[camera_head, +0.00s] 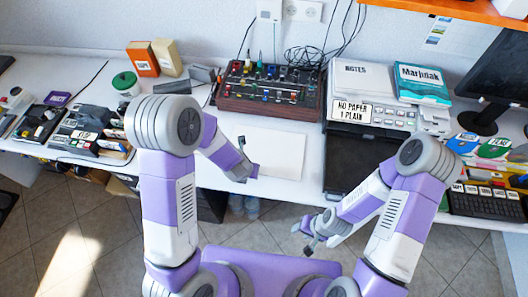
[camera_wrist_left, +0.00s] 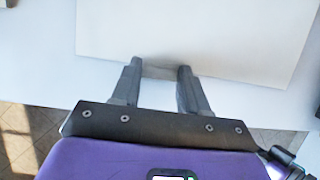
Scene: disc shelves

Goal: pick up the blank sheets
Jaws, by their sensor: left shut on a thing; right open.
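The blank sheets (camera_head: 275,150) lie flat as a white stack on the white desk, in front of the mixer. In the left wrist view the sheets (camera_wrist_left: 200,30) fill the top, with their near edge at the fingers. My left gripper (camera_head: 247,165) is at the near left part of the stack. In the left wrist view its fingers (camera_wrist_left: 160,68) are shut on that near edge. I cannot tell whether the sheets are raised off the desk. My right gripper (camera_head: 308,233) is open and empty, in front of the desk edge.
A mixer (camera_head: 270,90) with knobs stands behind the sheets. A printer (camera_head: 350,150) with a "NO PAPER" sign stands to their right. A notes pad (camera_head: 360,80) and a teal book (camera_head: 421,86) lie on top. A keyboard (camera_head: 485,203) is at far right. Floor lies below the front edge.

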